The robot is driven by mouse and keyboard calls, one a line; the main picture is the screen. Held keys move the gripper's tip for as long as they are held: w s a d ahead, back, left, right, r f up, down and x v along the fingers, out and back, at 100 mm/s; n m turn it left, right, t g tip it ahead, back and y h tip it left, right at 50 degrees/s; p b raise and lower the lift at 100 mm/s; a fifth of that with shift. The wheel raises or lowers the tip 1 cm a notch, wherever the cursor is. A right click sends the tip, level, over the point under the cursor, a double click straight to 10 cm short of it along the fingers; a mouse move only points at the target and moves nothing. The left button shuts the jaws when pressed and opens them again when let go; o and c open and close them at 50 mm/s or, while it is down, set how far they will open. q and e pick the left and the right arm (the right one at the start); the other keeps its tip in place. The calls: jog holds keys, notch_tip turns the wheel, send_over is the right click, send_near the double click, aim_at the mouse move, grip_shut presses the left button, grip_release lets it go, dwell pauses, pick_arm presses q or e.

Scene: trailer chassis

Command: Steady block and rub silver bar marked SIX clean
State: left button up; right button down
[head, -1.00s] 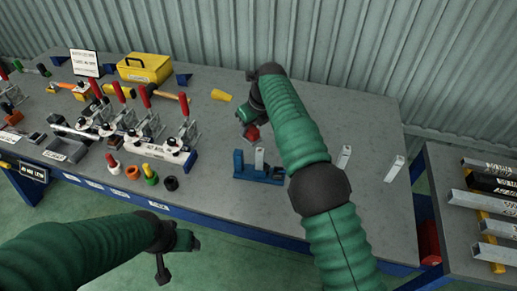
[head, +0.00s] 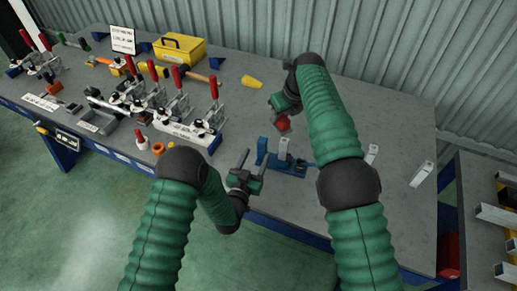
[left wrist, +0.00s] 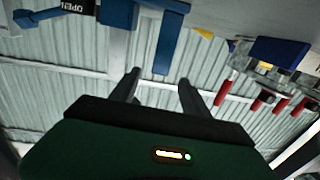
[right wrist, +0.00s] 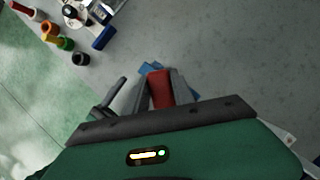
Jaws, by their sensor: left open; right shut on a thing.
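The blue block (head: 290,168) stands on the bench with a silver bar (head: 284,148) upright in it. Any marking on the bar is too small to read. My right gripper (head: 281,112) is shut on a red pad (head: 283,125), held behind the bar and apart from it. The pad shows between the fingers in the right wrist view (right wrist: 158,87), with part of the blue block beyond it (right wrist: 149,67). My left gripper (head: 244,168) is open and empty, just left of the block at the bench's front edge. Its fingers also show in the left wrist view (left wrist: 157,85).
Red-handled clamps (head: 205,128) crowd the left. A yellow wedge (head: 251,81) lies behind. A rack of bars (head: 495,215) is at far right.

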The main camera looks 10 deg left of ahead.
aim_at(264, 138)
pick_arm(q)
jog(key=x, duration=1)
jog(key=shift+w, duration=0.4)
jog(key=shift+d, duration=0.1)
jog(key=shift+c, duration=0.8)
grip_shut()
